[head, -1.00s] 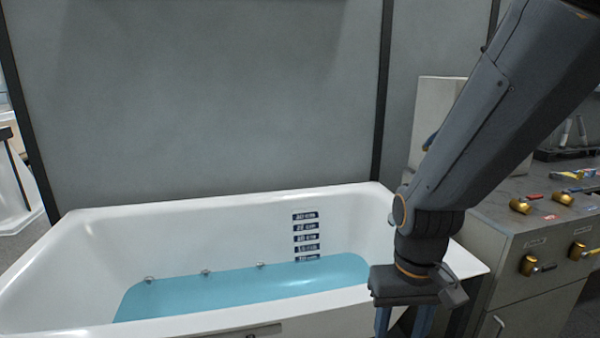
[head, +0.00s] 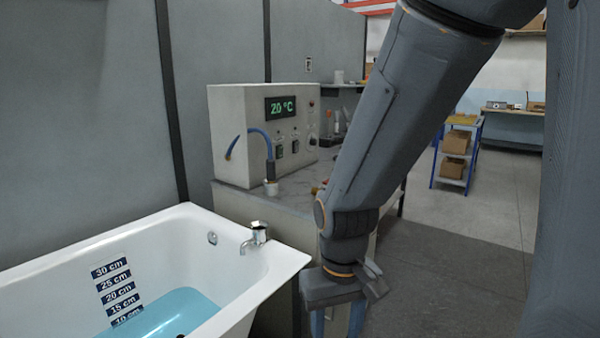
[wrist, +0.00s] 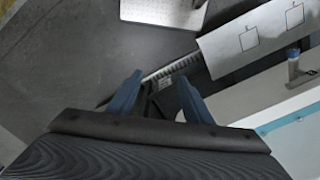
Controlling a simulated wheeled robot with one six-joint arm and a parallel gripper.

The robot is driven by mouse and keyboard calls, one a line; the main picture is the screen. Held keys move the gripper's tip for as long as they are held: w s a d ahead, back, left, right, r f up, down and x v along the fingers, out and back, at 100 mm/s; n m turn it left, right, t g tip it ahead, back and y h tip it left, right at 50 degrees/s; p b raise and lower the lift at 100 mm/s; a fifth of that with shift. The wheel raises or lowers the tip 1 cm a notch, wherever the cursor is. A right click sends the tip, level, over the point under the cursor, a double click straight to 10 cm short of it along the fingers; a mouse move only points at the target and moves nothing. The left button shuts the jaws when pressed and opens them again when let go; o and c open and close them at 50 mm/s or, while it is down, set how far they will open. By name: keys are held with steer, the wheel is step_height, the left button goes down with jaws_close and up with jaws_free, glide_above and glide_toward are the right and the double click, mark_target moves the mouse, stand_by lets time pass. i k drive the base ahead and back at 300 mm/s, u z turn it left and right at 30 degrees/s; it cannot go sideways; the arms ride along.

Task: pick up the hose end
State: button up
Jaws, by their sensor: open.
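A blue hose (head: 258,133) arcs out of the front of a pale control box (head: 240,110) in the head view. Its end goes down into a small white holder (head: 271,187) on the bench top, so the tip is hidden. My gripper (head: 337,322) is at the bottom of the head view, in front of the bench and to the right of the hose end, well apart from it. In the wrist view its two blue fingers (wrist: 159,100) are spread with nothing between them. I cannot make out the hose in the wrist view.
The white bathtub (head: 178,232) with blue water and a tap (head: 256,236) stands at lower left. The bench top (head: 238,196) carries the control box, which reads 20 °C. A shelf cart (head: 457,150) stands far back right. Grey floor (head: 450,270) is open to the right.

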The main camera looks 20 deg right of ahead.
mark_target(271, 162)
steer(key=z, duration=1.7)
steer(key=i, duration=2.5)
steer(key=u, duration=2.75)
